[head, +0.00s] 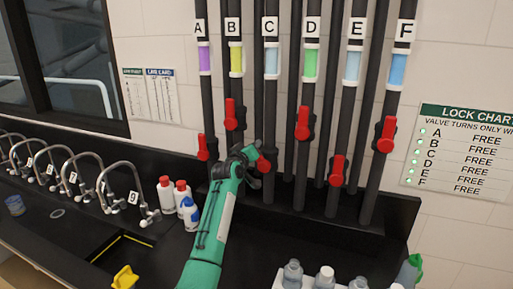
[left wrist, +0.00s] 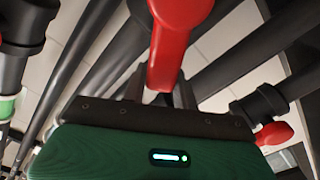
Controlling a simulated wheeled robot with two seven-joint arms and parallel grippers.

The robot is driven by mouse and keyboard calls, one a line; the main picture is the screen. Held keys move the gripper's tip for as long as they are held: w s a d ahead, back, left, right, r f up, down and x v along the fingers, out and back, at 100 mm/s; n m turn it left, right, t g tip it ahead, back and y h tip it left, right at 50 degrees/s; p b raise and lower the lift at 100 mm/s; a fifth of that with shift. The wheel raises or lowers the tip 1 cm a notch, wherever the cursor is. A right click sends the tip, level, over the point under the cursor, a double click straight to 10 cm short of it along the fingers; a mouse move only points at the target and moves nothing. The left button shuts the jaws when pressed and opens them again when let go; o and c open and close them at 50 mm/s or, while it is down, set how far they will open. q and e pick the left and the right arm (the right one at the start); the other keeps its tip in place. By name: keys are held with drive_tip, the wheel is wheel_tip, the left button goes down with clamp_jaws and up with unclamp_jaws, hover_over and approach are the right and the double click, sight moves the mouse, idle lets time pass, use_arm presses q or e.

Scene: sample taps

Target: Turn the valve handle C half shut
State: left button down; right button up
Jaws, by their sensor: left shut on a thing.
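Pipe C (head: 271,100) carries a label C and a pale blue band. Its red valve handle (head: 263,163) shows low on the pipe, slanting, partly hidden by my left gripper (head: 251,155). My green left arm reaches up from the bottom to it. In the left wrist view the red handle (left wrist: 170,45) fills the top middle and runs down between the fingers of my left gripper (left wrist: 165,92), which is shut on it. The handle's exact angle is hard to tell. My right gripper is not in view.
Red handles of B (head: 231,113) and D (head: 304,123) are close on either side; A (head: 203,147), E (head: 338,170) and F (head: 386,135) are further out. The lock chart (head: 460,150) reads FREE for A to F. Bottles (head: 180,195) stand left of my arm.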

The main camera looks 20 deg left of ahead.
use_arm(q)
drive_tip(key=shift+a+f+n, duration=0.45)
drive_tip(key=shift+a+n, duration=0.1)
drive_tip(key=shift+n, duration=0.45)
drive_tip(key=c, duration=1.1)
unclamp_jaws()
drive_tip(key=shift+s+a+b, duration=0.15)
drive_tip(key=shift+s+b, duration=1)
drive_tip(key=shift+s, duration=2.35)
drive_tip(key=shift+s+a+b, duration=0.1)
drive_tip(key=shift+s+b, duration=1)
drive_tip(key=shift+s, duration=2.35)
